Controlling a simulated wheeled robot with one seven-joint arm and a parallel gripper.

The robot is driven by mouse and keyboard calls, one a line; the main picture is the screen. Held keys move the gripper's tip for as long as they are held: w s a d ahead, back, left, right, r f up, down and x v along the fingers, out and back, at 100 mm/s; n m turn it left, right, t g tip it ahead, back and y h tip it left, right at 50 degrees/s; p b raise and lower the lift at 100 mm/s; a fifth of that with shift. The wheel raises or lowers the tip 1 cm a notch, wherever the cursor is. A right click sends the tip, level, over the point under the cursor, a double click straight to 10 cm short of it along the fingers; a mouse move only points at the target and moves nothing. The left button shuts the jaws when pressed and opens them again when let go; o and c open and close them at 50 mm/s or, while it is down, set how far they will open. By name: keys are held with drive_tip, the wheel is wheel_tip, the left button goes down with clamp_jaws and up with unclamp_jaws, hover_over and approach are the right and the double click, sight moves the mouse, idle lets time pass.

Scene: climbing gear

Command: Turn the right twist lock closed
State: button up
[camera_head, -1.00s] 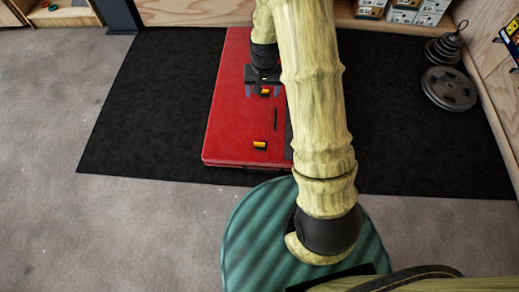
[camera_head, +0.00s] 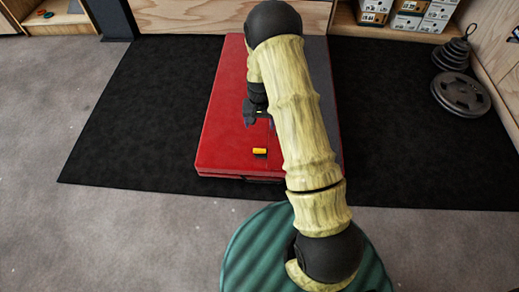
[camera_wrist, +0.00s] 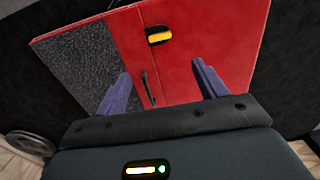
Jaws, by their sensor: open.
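A red case (camera_head: 222,130) lies flat on the black mat. A twist lock (camera_head: 259,153) with a yellow-orange face and black body sits near its front edge. It also shows in the wrist view (camera_wrist: 159,36), near the top edge of the red face. My gripper (camera_head: 259,122) is above the case, farther back than this lock and apart from it. In the wrist view my gripper's two fingers (camera_wrist: 161,72) are spread with nothing between them. A dark handle (camera_wrist: 149,88) lies on the red face between them. No second lock shows now; my gripper and arm cover part of the case.
The case has a dark grey strip (camera_wrist: 80,62) along one side. Weight plates (camera_head: 460,94) lie at the mat's right. Shelves with boxes (camera_head: 408,14) stand at the back. The black mat (camera_head: 130,120) is clear left of the case.

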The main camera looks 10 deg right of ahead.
sight(260, 150)
drive_tip(key=shift+f, duration=0.15)
wheel_tip(260, 150, down, 17)
drive_tip(key=b, duration=0.9)
drive_tip(key=shift+f+b, duration=0.1)
drive_tip(key=shift+b, duration=0.3)
drive_tip(key=shift+c, duration=0.2)
drive_tip(key=c, duration=0.9)
